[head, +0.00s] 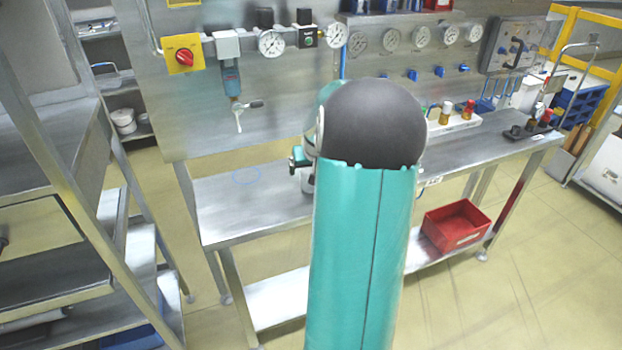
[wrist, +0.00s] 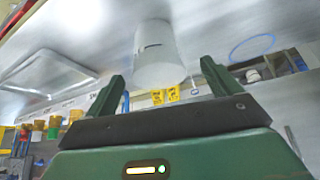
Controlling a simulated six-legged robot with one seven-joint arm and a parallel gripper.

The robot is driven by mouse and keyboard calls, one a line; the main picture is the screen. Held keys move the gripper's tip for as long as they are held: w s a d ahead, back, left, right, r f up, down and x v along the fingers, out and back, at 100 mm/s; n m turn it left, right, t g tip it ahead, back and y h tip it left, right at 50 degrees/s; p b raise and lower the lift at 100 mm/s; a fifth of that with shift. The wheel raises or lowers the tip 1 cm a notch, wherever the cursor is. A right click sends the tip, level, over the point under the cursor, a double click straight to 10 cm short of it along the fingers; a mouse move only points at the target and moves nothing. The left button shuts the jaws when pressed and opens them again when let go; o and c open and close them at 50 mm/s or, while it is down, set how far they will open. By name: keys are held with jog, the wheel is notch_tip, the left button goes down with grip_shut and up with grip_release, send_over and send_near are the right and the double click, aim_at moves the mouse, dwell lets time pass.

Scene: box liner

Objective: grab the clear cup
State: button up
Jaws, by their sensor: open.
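The clear cup (wrist: 157,50) is a pale, frosted-looking cup with a small dark mark, standing on the metal bench in the wrist view, where the picture is turned over. My gripper (wrist: 162,76) is open, with one finger on each side of the cup in the picture. Gaps show between the cup and both fingers. I cannot tell how deep the cup sits between them. In the head view my own arm hides most of the gripper; a small part of it (head: 298,159) shows above the bench, and I cannot clearly make out the cup there.
A blue ring (head: 246,177) lies on the bench (head: 222,211) beside the cup; it also shows in the wrist view (wrist: 252,47). A tray (wrist: 42,73) lies on the other side. Bottles (head: 446,113) stand farther right. A red bin (head: 455,225) is on the lower shelf.

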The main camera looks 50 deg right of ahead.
jog(key=x, duration=0.6)
jog(key=shift+w+d+f, duration=0.1)
jog(key=shift+d+f, duration=0.1)
jog(key=shift+d, duration=0.15)
jog(key=shift+c, duration=0.4)
jog(key=c, duration=1)
